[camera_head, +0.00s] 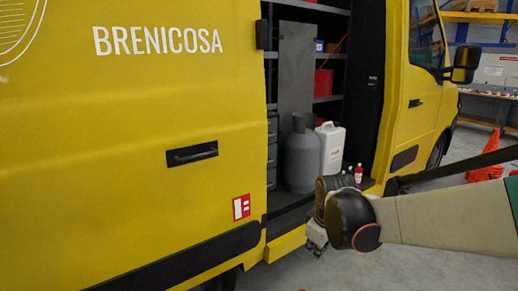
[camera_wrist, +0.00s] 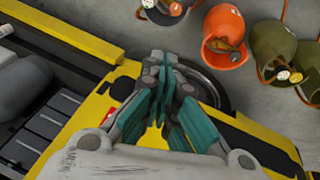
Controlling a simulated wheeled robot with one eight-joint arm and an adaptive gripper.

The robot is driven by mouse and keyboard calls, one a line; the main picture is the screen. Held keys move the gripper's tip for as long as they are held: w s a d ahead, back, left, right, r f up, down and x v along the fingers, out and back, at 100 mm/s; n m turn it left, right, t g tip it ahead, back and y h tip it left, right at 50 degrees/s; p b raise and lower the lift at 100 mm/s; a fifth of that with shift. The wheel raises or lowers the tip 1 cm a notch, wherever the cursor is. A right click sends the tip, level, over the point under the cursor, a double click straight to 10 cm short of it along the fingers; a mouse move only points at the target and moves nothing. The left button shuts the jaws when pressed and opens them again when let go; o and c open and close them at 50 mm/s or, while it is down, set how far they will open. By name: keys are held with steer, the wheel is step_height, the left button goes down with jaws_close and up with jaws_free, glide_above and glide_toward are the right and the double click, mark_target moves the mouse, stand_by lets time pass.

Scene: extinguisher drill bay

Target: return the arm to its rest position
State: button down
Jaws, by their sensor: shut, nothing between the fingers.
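My arm (camera_head: 445,218) reaches in from the right edge of the head view and bends down at a dark joint in front of the yellow van's open side door. My gripper (camera_head: 316,246) hangs below that joint, just outside the door sill, small and partly hidden in this view. In the wrist view my gripper (camera_wrist: 163,62) shows large, with its teal-padded fingers together and nothing held. The yellow van (camera_head: 120,130) lies behind and beside the gripper; I cannot tell the exact gap to the sill.
A grey gas cylinder (camera_head: 300,160) and a white canister (camera_head: 331,150) stand inside the van doorway. Small red-and-white bottles (camera_head: 358,173) stand near the sill.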

steer(key=s+d+r+m+t, duration=0.1)
steer(key=s+d+r+m, duration=0.1)
steer(key=s, duration=0.9)
steer(key=s+d+r+m+t, duration=0.2)
steer(key=s+r+m, duration=0.2)
steer(key=s+m, duration=0.3)
steer(key=s, duration=0.4)
steer(key=shift+s+d, duration=0.2)
steer(key=shift+s, duration=0.2)
stand_by(0.5)
